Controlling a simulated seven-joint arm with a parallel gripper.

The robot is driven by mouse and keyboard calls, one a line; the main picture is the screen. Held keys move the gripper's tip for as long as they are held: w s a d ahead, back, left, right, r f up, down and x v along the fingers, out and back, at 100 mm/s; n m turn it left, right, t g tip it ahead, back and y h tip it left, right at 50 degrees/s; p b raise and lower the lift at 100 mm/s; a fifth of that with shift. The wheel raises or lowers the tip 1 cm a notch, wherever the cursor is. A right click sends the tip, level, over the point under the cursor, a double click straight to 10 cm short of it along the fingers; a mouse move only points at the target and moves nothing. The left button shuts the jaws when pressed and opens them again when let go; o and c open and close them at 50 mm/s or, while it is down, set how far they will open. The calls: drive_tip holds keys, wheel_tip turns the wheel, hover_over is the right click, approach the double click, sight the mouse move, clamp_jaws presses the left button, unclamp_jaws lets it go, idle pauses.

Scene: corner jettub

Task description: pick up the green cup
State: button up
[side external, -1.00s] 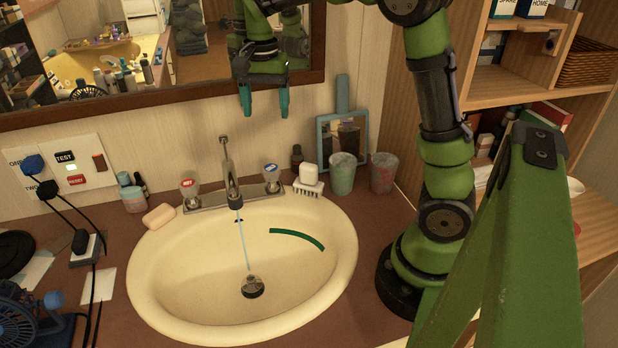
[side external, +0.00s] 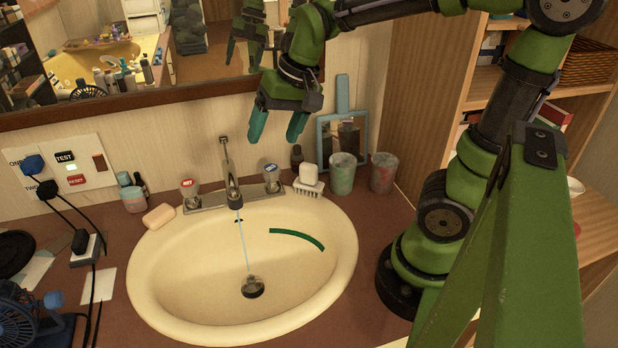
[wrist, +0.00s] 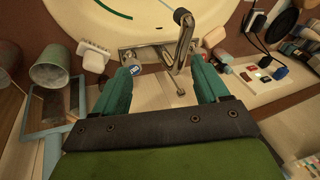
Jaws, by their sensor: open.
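The green cup (side external: 342,174) stands upright on the brown counter behind the sink's right side, in front of a blue-framed hand mirror. In the wrist view the green cup (wrist: 55,67) is at the upper left, outside my fingers. My gripper (side external: 277,138) is open and empty, with teal fingertips pointing down above the tap area, to the left of the cup and higher than it. In the wrist view my gripper (wrist: 165,85) has its two fingers spread on either side of the tap, which shows between them.
A reddish cup (side external: 383,173) stands just right of the green cup. The hand mirror (side external: 341,127) leans behind it, and a white brush (side external: 309,179) lies to its left. The metal tap (side external: 231,178) rises over the cream sink (side external: 190,285). A wall mirror frame (side external: 150,103) is behind my gripper.

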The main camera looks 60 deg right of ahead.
drive_tip(key=s+a+n+t, duration=0.2)
drive_tip(key=s+a, duration=0.2)
drive_tip(key=s, duration=0.3)
drive_tip(key=shift+s+r+t, duration=0.25)
drive_tip(key=shift+r+t, duration=0.05)
drive_tip(key=shift+t, duration=0.1)
drive_tip(key=shift+o, duration=0.5)
drive_tip(key=shift+s+a+r+n, duration=0.15)
drive_tip(key=shift+s+a+n, duration=0.05)
drive_tip(key=shift+n, duration=0.1)
drive_tip(key=o, duration=0.4)
drive_tip(key=shift+r+t, duration=0.3)
drive_tip(key=shift+d, duration=0.1)
drive_tip(key=n+g+h, duration=0.2)
drive_tip(key=n+g, duration=0.5)
drive_tip(key=n, duration=0.5)
hover_over(343, 162)
drive_tip(key=s+a, duration=0.1)
drive_tip(key=a, duration=0.2)
wheel_tip(343, 162, down, 2)
wheel_tip(343, 162, down, 17)
drive_tip(key=shift+d+r, duration=0.1)
drive_tip(key=shift+r, duration=0.05)
